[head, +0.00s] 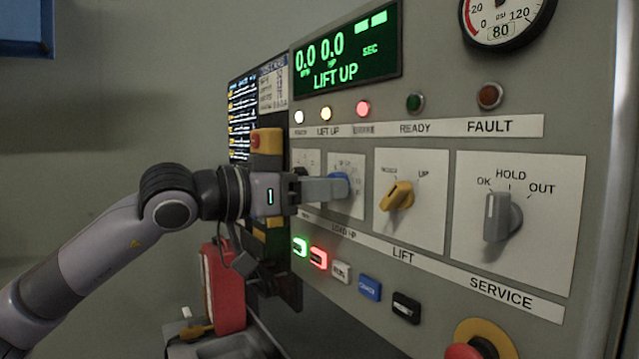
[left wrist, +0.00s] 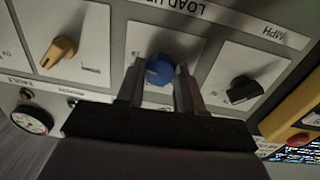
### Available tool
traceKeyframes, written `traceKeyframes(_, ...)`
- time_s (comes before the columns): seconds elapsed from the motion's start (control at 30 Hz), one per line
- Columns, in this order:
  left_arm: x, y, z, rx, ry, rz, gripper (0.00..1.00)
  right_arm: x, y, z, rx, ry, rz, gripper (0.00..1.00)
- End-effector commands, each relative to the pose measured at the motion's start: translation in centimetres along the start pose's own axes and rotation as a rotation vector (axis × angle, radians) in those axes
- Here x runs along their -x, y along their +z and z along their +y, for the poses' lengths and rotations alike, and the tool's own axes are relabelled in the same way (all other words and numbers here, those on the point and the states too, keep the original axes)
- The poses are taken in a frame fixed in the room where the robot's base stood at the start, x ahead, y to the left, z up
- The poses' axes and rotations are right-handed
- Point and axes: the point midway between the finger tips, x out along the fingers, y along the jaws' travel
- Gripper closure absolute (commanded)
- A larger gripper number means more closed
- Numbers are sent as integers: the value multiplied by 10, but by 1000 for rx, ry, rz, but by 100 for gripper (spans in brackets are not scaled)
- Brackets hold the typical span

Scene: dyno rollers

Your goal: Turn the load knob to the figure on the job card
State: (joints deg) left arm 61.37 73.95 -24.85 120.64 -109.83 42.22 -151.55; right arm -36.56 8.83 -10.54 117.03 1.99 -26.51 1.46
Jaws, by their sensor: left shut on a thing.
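The blue load knob (head: 341,181) sits on a white plate marked LOAD HP on the grey console. My left gripper (head: 330,187) reaches it from the left and is shut on it. In the left wrist view the knob (left wrist: 160,67) is between the two fingers (left wrist: 158,80); a pale mark shows on its face, but the figure it points to is unreadable. A pale sheet with small print (head: 273,88), possibly the job card, is beside the dark screen; its text is too small to read. My right gripper is not in view.
The yellow lift knob (head: 397,195) and grey service knob (head: 500,216) are right of the load knob. A black knob (left wrist: 244,90) is on its other side. The green display (head: 346,46) reads LIFT UP. A red emergency button (head: 470,350) is low right.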

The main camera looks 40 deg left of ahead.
Motion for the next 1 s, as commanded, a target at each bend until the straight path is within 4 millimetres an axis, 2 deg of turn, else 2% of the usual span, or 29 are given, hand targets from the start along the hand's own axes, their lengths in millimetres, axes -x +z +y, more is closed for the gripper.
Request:
traceKeyframes(0.3, 0, 0, 0, -99, -2, -5, 94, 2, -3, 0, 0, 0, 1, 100)
traceKeyframes(0.77, 0, 0, 0, -115, -2, -5, 94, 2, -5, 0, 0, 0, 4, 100)
traceKeyframes(0.8, 0, 0, 0, -115, -2, -5, 60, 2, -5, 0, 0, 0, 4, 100)
traceKeyframes(0.87, 0, 0, 0, -114, -2, -4, 41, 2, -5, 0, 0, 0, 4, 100)
traceKeyframes(0.9, 0, 0, 0, -114, -2, -4, 38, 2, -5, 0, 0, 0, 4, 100)
traceKeyframes(1.0, 0, 0, 0, -113, -2, -4, 38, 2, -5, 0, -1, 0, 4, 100)
